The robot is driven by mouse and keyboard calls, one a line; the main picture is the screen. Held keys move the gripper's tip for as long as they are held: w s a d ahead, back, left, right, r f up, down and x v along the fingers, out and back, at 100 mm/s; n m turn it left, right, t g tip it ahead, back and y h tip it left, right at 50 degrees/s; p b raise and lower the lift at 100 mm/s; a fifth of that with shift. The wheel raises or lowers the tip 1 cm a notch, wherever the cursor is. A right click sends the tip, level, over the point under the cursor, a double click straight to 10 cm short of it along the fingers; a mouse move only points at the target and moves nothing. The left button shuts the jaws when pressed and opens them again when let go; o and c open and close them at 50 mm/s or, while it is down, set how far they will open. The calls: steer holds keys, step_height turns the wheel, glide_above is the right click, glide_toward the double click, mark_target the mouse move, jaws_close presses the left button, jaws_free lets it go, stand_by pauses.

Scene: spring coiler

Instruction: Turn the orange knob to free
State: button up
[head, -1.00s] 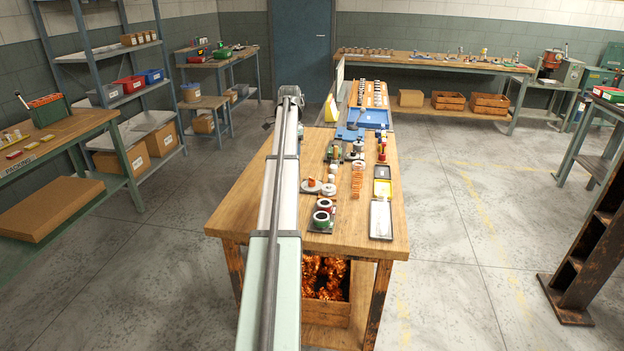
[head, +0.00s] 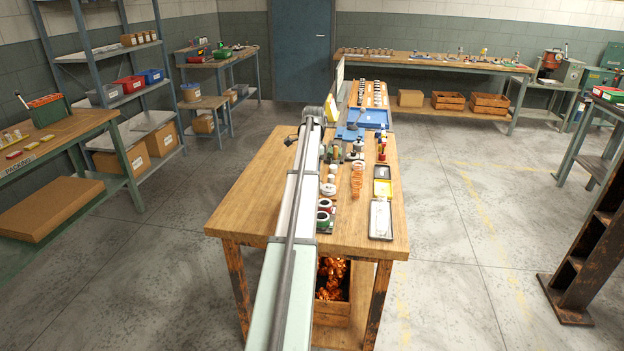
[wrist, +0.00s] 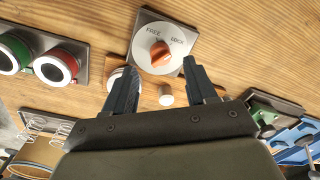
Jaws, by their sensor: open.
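The orange knob (wrist: 160,53) shows in the wrist view, on a white dial marked FREE and LOCK (wrist: 147,37) on a grey square plate (wrist: 182,22). The knob is just beyond my fingertips, roughly midway between them in the picture. My gripper (wrist: 158,75) is open, with a dark finger on each side and nothing between them. Whether the knob points at FREE or LOCK I cannot tell. In the head view my arm hides the knob and the gripper.
Two round pieces (wrist: 166,96) sit near the fingers. A blue tray (wrist: 298,138) is at right.

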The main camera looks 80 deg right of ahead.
steer(key=shift+d+f, duration=0.15)
steer(key=shift+f, duration=2.1)
steer(key=c, duration=1)
steer(key=shift+n, duration=0.4)
steer(key=n, duration=0.2)
steer(key=shift+n, duration=0.4)
steer(key=n, duration=0.3)
steer(key=shift+n, duration=0.3)
steer(key=n, duration=0.6)
steer(key=shift+s+n+y, duration=0.1)
steer(key=shift+n+y, duration=0.2)
steer(key=shift+y, duration=0.1)
